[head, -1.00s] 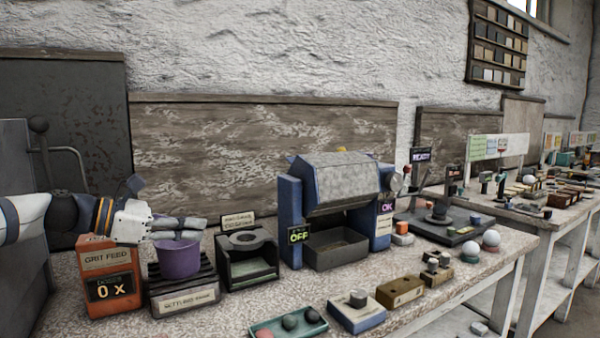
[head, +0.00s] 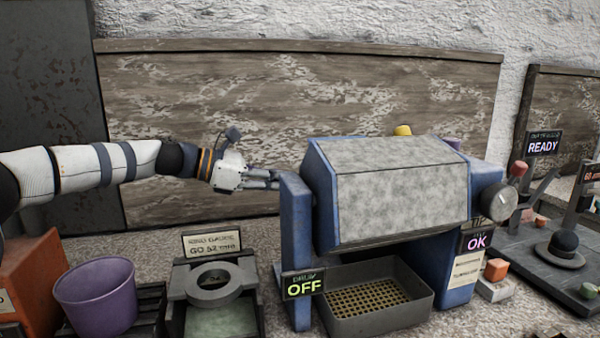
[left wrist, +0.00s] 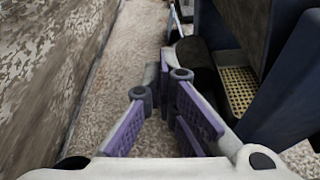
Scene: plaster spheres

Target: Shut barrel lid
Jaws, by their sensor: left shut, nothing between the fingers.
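The barrel (head: 390,190) is a faceted blue drum with a mottled grey face, held level between two blue posts. Its lid cannot be told apart clearly from the grey face. A yellow knob (head: 403,130) and a purple piece (head: 452,143) show behind its top edge. My left gripper (head: 276,180) is shut and empty, just left of the left post (head: 295,235), which hides part of the fingertips. In the left wrist view the purple-padded fingers (left wrist: 168,80) point along the bench behind the machine, whose dark blue side (left wrist: 285,110) stands at the right. My right gripper is not in view.
A grey tray with a yellow sieve (head: 370,300) sits under the barrel. A purple bucket (head: 97,297) and a ring gauge stand (head: 213,290) are at the left. A wooden board (head: 230,100) lines the wall; a strip of bench between board and machine is clear.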

